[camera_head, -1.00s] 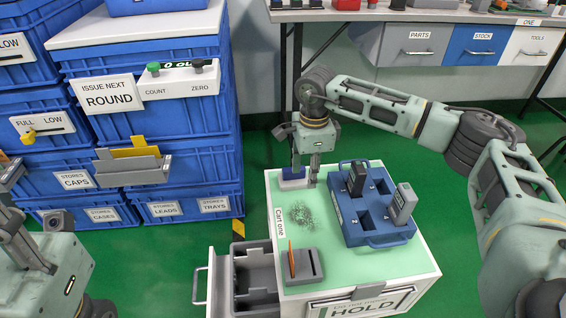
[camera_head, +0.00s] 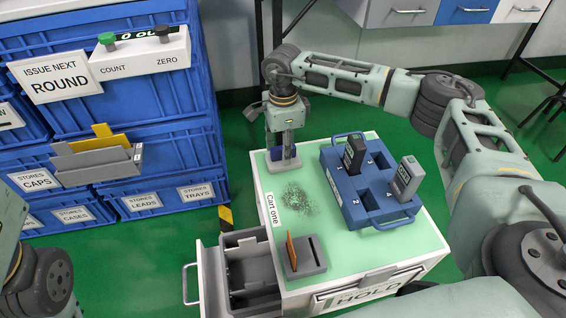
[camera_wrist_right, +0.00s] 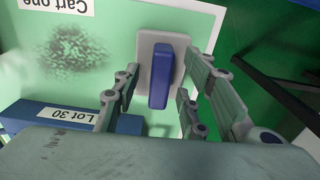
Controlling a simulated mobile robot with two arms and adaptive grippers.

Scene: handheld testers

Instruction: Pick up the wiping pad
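The wiping pad (camera_head: 279,166) has a flat grey base and a blue handle. It lies on the green top of Cart one (camera_head: 343,245), near its far left corner. My right gripper (camera_head: 287,154) points down over it and partly hides it in the head view. In the right wrist view the blue handle (camera_wrist_right: 161,75) stands between the two spread fingers of my right gripper (camera_wrist_right: 158,98), which is open and empty. My left gripper is out of view; only part of that arm shows at the left edge.
A dark smudge (camera_head: 297,202) marks the cart top beside the pad. A blue tray (camera_head: 352,200) holding two testers stands to its right. A grey holder with an orange card (camera_head: 303,256) sits in front. An open drawer (camera_head: 245,262) juts out left. Blue crates (camera_head: 165,200) stand further left.

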